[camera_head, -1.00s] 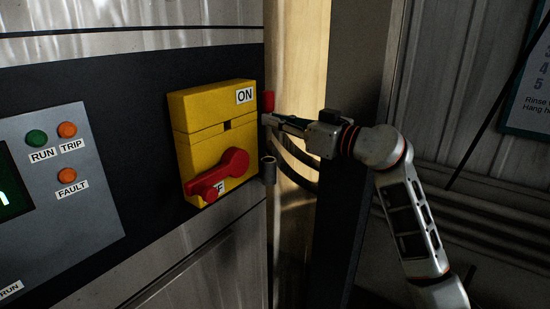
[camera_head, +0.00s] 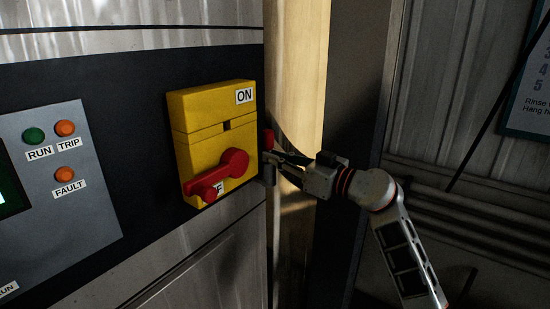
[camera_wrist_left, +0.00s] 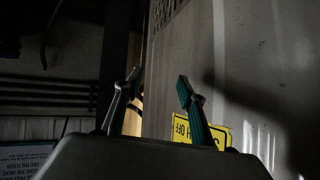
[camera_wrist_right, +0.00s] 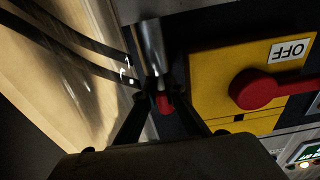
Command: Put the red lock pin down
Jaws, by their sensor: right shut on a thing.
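The red lock pin (camera_head: 268,139) is upright at the right edge of the yellow switch box (camera_head: 214,110). My right gripper (camera_head: 271,157) is shut on it, and the red head shows above the fingers. A small grey cylindrical holder (camera_head: 269,174) is directly below the fingers. In the right wrist view the red pin (camera_wrist_right: 165,103) shows between the fingers, close to the metal holder (camera_wrist_right: 150,45). I cannot tell whether the pin's lower end is inside the holder. My left gripper (camera_wrist_left: 158,78) is open and empty in the left wrist view.
The red rotary handle (camera_head: 222,172) on the switch box points down-left, near the partly covered OFF label. A grey panel (camera_head: 85,210) with lamps is at the left. A pale post (camera_head: 298,75) stands just behind my right gripper. Free room lies to the right.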

